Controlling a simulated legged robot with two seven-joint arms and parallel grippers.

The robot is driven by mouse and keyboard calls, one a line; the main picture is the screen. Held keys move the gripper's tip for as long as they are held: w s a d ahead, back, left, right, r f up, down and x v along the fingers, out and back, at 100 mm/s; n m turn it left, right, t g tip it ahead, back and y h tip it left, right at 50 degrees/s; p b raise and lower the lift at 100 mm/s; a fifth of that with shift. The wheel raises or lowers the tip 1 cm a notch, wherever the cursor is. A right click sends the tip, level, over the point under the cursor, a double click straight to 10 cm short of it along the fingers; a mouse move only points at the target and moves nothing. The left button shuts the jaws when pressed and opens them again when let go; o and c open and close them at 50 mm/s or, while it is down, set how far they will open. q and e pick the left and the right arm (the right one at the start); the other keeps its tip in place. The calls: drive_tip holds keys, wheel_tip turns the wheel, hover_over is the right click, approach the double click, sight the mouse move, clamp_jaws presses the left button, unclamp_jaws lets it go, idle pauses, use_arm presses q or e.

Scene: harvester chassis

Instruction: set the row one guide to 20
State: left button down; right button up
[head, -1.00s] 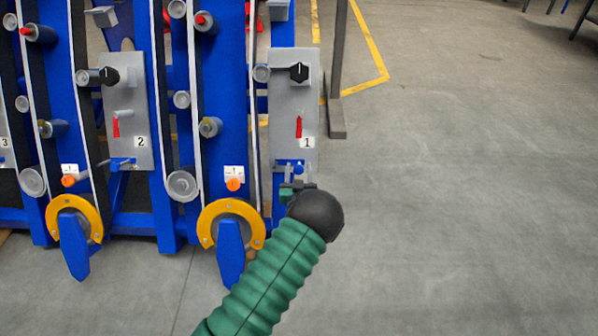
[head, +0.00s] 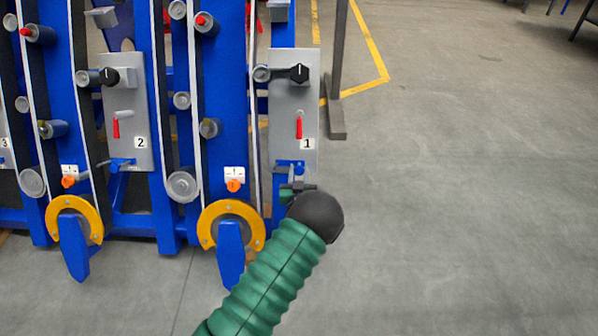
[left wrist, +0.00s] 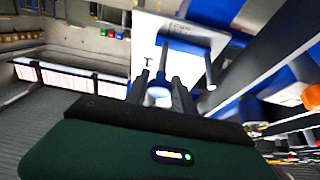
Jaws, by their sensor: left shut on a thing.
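The row one plate (head: 294,110) is grey and marked 1. It carries a black knob (head: 299,73), a red lever (head: 299,127) and a blue fitting (head: 289,167) at its lower end. My left gripper (head: 293,188) is just below that fitting, partly hidden behind my dark wrist. In the left wrist view its two fingers are shut on a blue round-ended handle (left wrist: 158,91), in front of the pale plate (left wrist: 172,35). No reading of 20 can be made out. My right gripper is in neither view.
Left of the plate stand rollers, pale belts and blue frames. An orange knob (head: 234,185) sits below a small white label, above a yellow ring (head: 208,225). The row two plate (head: 127,115) is further left. A grey post (head: 336,90) stands right; the floor beyond is open.

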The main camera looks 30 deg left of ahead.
use_arm(q)
drive_tip(key=shift+f, duration=0.1)
idle(0.5)
drive_tip(key=shift+s+a+p, duration=0.45)
drive_tip(key=shift+s+a, duration=0.15)
drive_tip(key=shift+a, duration=0.25)
drive_tip(key=c, duration=1.1)
unclamp_jaws()
drive_tip(key=shift+o, duration=0.2)
drive_tip(key=p+v, duration=0.6)
drive_tip(key=v, duration=1)
drive_tip(key=shift+s+d+p, duration=0.2)
drive_tip(key=shift+s+p, duration=0.2)
